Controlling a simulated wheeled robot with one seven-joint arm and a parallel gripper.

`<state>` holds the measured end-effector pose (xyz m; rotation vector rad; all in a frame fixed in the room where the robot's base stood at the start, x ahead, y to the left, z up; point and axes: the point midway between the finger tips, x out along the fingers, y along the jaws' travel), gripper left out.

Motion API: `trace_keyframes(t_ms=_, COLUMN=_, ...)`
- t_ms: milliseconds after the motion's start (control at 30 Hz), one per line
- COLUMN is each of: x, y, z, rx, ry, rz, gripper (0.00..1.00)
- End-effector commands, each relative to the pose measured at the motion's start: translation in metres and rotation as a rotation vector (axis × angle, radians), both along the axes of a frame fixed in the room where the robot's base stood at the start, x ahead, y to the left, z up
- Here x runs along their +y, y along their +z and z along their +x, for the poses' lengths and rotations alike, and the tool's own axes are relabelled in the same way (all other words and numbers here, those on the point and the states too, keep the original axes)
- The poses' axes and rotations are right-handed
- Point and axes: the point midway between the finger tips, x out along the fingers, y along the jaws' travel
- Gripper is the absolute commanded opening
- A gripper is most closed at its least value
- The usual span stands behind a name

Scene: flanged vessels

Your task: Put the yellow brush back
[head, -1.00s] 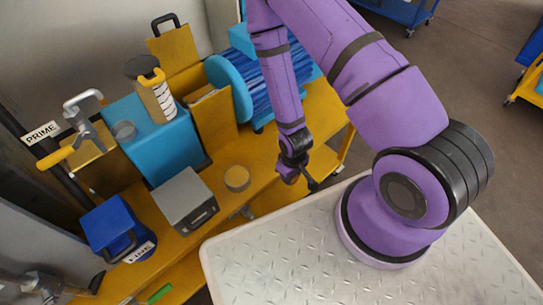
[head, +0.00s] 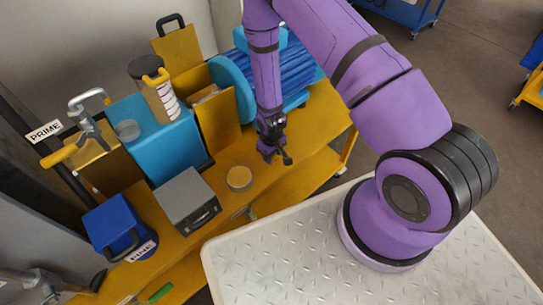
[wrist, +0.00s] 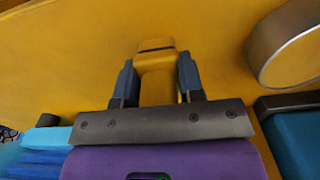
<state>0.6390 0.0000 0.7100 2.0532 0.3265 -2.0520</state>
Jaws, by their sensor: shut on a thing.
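My gripper (head: 274,156) hangs low over the yellow bench (head: 300,130), to the right of a round tin. In the wrist view my gripper (wrist: 157,78) has its two dark blue fingers closed on the sides of a yellow piece, which I take for the yellow brush (wrist: 157,68). It has a wider head with a dark slit across its top. Its lower part is hidden behind my gripper's grey plate, and no bristles show. In the head view I cannot pick out the brush against the yellow bench.
The round tin (head: 239,178), grey box (head: 187,200), blue labelled box (head: 118,226) and turquoise block (head: 160,138) stand to the left. A large blue spool (head: 232,88) stands behind my gripper. The bench's right end is clear. A white ribbed plate (head: 300,255) lies in front.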

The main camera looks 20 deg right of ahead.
Motion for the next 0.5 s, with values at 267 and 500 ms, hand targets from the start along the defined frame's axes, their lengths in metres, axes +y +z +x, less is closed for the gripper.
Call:
trace_keyframes(t_ms=267, x=0.0001, y=-0.0115, z=0.0002, rx=-0.001, ry=0.0, rz=0.0, gripper=0.08)
trace_keyframes(t_ms=500, x=0.0001, y=-0.0138, z=-0.0001, rx=-0.001, ry=0.0, rz=0.0, gripper=0.45)
